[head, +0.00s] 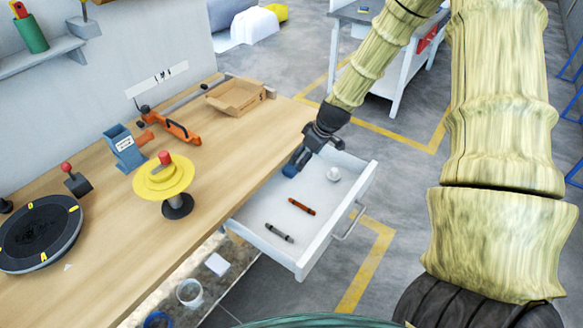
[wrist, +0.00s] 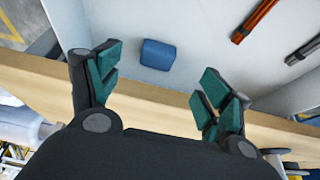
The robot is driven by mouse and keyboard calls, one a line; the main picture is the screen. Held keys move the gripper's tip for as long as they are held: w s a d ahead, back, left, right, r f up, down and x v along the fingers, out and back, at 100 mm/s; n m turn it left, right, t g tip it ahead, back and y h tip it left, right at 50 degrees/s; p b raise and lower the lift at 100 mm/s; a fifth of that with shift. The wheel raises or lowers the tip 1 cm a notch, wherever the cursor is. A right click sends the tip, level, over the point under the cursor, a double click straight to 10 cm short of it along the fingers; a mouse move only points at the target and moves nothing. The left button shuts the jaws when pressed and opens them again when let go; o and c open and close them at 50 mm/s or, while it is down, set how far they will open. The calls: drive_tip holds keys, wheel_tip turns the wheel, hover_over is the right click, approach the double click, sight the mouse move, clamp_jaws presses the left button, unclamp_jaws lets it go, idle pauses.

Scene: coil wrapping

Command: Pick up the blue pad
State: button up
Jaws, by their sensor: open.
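The blue pad (wrist: 157,55) is a small rounded block lying on the white floor of the open drawer (head: 252,217). In the wrist view it is ahead of the gap between my fingertips, nearer the left one. I cannot tell the exact height of the fingers above the drawer floor.
The drawer also holds an orange-brown stick (head: 302,206), a dark stick (head: 279,232) and a small white round item (head: 333,174). The wooden table edge (wrist: 45,82) runs close under my gripper. A yellow spool (head: 163,180) and an orange tool (head: 172,127) stand on the tabletop.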

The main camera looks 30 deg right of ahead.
sight(291, 169)
drive_tip(key=w+f, duration=0.2)
drive_tip(key=shift+a+f, duration=0.2)
drive_tip(key=shift+f, duration=0.35)
drive_tip(key=shift+s+r, duration=0.1)
drive_tip(key=shift+s, duration=0.1)
drive_tip(key=shift+p+x, duration=0.6)
drive_tip(key=shift+x, duration=2.2)
drive_tip(key=shift+c, duration=0.2)
drive_tip(key=shift+w, duration=0.1)
drive_tip(key=c, duration=0.9)
